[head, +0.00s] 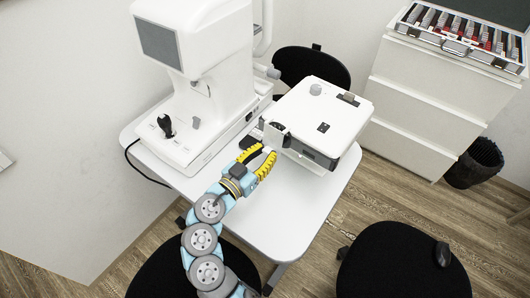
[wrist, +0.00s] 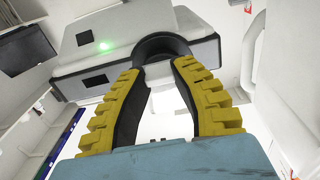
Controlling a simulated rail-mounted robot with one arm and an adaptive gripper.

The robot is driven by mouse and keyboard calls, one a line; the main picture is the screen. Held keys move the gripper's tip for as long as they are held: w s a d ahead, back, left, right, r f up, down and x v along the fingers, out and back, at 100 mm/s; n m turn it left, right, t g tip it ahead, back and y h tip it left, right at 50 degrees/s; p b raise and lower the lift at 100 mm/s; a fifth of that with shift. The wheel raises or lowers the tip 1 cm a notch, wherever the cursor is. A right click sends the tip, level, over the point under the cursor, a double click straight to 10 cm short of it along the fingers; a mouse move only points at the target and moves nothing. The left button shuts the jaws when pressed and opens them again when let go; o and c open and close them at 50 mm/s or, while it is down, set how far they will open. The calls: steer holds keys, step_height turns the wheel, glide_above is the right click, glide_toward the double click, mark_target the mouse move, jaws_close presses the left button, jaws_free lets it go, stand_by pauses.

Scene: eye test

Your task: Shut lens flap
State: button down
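The white box-shaped eye-test device (head: 318,112) stands on the right part of the table. At its near left corner a small white flap-like part (head: 274,137) stands out beside a dark round part, probably the lens. I cannot tell for sure how far the flap is open. My gripper (head: 268,150) is just in front of this corner, its yellow fingers apart. In the wrist view my gripper (wrist: 160,72) points at a black ring (wrist: 163,47) on the device, and a pale surface shows between the fingertips. Whether they touch anything is unclear.
A large white instrument with a screen (head: 158,44) and a black joystick (head: 166,125) stands on the left of the white table (head: 285,218). The table front is clear. Black stools (head: 400,262) stand around it. A drawer cabinet (head: 428,100) carries an open lens case (head: 460,30).

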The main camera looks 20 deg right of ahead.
steer(key=shift+f+b, duration=0.15)
steer(key=shift+b, duration=0.45)
steer(key=b, duration=0.2)
steer(key=shift+w+d+f+h+b, duration=0.1)
steer(key=shift+d+f+h+b, duration=0.1)
steer(key=shift+f+h+b, duration=0.15)
steer(key=shift+w+d+b, duration=0.15)
steer(key=shift+d+b, duration=0.1)
steer(key=shift+b, duration=0.95)
steer(key=c, duration=0.8)
jaws_free()
steer(key=shift+d, duration=0.1)
steer(key=v, duration=1.2)
steer(key=shift+f, duration=0.2)
